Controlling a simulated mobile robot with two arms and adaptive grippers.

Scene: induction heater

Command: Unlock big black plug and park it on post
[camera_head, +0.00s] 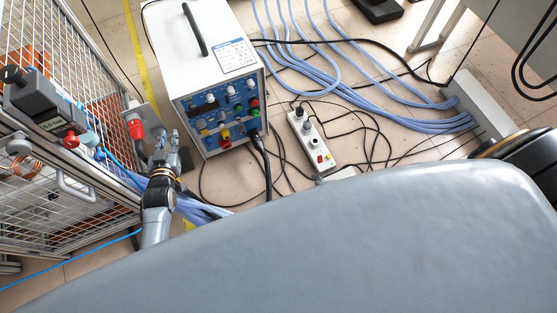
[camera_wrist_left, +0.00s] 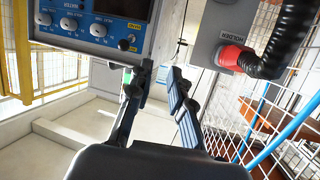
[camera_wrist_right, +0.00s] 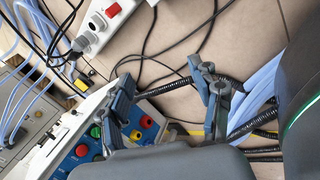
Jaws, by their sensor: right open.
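A black plug (camera_head: 254,135) sits at the lower right of the heater's front panel, with a black cable hanging down. In the right wrist view a ribbed black cable (camera_wrist_right: 174,84) runs from the panel side between the fingers of my right gripper (camera_wrist_right: 168,92), which is open and not closed on it. The plug's lock cannot be made out. A grey plate marked holder (camera_wrist_left: 228,38) carries a red connector (camera_wrist_left: 236,59) with a ribbed black hose. I cannot tell which part is the post. My left gripper (camera_head: 168,140) is open and empty, left of the heater and near that plate (camera_head: 140,112).
The white heater (camera_head: 208,50) stands on the tiled floor. A power strip (camera_head: 312,138) and loose black cables lie to its right, with blue hoses behind. A wire-mesh cage (camera_head: 85,60) stands at left. A large grey surface hides the lower head view.

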